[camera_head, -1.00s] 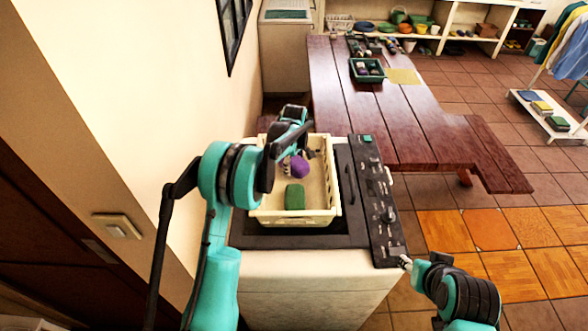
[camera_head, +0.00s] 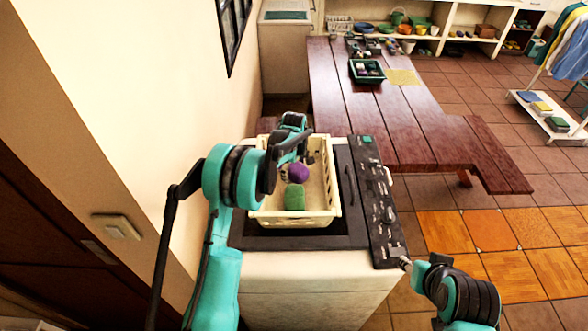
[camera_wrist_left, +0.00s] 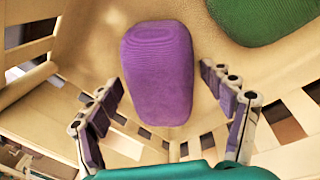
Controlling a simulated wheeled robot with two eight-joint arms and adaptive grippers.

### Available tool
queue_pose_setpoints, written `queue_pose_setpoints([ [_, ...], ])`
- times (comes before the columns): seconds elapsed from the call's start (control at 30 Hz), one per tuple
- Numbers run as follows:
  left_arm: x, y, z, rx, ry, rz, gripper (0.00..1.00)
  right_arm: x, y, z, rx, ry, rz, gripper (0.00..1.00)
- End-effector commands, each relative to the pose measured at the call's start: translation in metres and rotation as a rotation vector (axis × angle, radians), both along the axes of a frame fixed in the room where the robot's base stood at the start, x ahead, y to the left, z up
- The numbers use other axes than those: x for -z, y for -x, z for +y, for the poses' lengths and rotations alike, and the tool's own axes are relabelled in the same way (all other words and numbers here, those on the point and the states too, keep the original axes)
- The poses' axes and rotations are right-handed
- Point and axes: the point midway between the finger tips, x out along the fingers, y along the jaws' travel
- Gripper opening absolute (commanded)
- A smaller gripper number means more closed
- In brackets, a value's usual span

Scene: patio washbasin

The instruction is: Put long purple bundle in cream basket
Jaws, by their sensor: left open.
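The long purple bundle (camera_head: 298,173) is inside the cream basket (camera_head: 327,218), close to a green bundle (camera_head: 295,198). In the left wrist view the purple bundle (camera_wrist_left: 158,70) lies against the cream basket floor (camera_wrist_left: 85,55), with the green bundle (camera_wrist_left: 265,18) at the upper right. My left gripper (camera_wrist_left: 162,82) is open, one finger on each side of the purple bundle, with gaps visible. In the head view my left gripper (camera_head: 289,162) reaches down into the basket, partly hidden by my own arm. A small grey end of my right arm (camera_head: 404,262) shows at the lower right; its jaws are not clear.
The basket stands on a white appliance (camera_head: 310,270) with a dark top and a control panel (camera_head: 380,205) on its right. A wooden table (camera_head: 400,120) with a green crate (camera_head: 367,78) stands beyond. A wall is close on the left.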

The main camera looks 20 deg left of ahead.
Motion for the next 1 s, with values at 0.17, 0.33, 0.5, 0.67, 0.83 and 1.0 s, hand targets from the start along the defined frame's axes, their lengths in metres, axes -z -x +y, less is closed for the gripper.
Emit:
queue_pose_setpoints([
  [0.17,-0.03,0.005,-0.001,0.0,0.0,0.0,0.81,-0.002,0.0,0.0,0.0,0.0,0.0,0.4],
  [0.33,-0.068,0.011,-0.003,0.0,0.0,0.0,0.81,-0.004,0.0,0.0,0.0,0.0,0.0,0.4],
  [0.5,-0.1,0.016,-0.005,0.0,0.0,0.0,0.81,-0.006,0.0,0.0,0.0,0.0,0.0,0.4],
  [0.67,-0.116,0.019,-0.005,0.001,0.0,0.0,0.81,-0.006,0.0,0.0,0.0,0.0,0.0,0.4],
  [0.83,-0.141,0.037,-0.007,0.067,-0.01,-0.023,0.81,-0.006,0.0,0.0,0.0,0.0,0.0,0.4],
  [1.0,-0.189,0.092,-0.012,0.264,-0.049,-0.089,0.81,-0.006,0.0,0.0,0.0,0.0,0.0,0.4],
])
